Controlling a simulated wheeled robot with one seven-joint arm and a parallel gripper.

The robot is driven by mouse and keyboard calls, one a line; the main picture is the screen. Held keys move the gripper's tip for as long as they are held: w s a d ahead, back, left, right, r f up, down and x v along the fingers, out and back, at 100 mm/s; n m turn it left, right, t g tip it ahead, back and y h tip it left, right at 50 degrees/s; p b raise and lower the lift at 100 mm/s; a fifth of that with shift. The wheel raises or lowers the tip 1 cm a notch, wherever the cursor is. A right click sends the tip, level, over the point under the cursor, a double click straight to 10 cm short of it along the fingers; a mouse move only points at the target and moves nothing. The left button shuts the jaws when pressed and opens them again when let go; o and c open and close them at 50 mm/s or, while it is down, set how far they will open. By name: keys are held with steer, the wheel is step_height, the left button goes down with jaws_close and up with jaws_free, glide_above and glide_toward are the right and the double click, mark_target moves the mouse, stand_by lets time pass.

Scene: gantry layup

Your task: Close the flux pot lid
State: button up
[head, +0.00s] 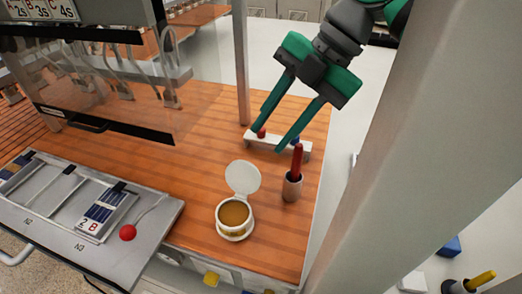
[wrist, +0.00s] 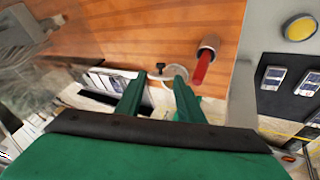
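The flux pot (head: 235,217) is a small round white pot with amber contents, standing on the orange wooden table in the head view. Its white lid (head: 243,177) is open and stands up at the pot's far side. My gripper (head: 267,141) has green fingers spread apart with nothing between them. It is in the air, above and beyond the pot in the head view, apart from the lid. In the wrist view my gripper (wrist: 157,84) is also open. A pale round shape behind its right finger there may be the pot, but I cannot tell.
A grey cup (head: 292,188) with a red-handled tool stands right of the pot. A white rack (head: 277,142) lies behind, partly covered by my fingers. A grey tray (head: 150,215) with a red ball is at left. A clear panel and a pale post flank the table.

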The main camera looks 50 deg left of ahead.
mark_target(245, 174)
steer(key=x, duration=0.7)
steer(key=shift+a+f, duration=0.15)
steer(key=shift+f, duration=0.05)
jaws_close()
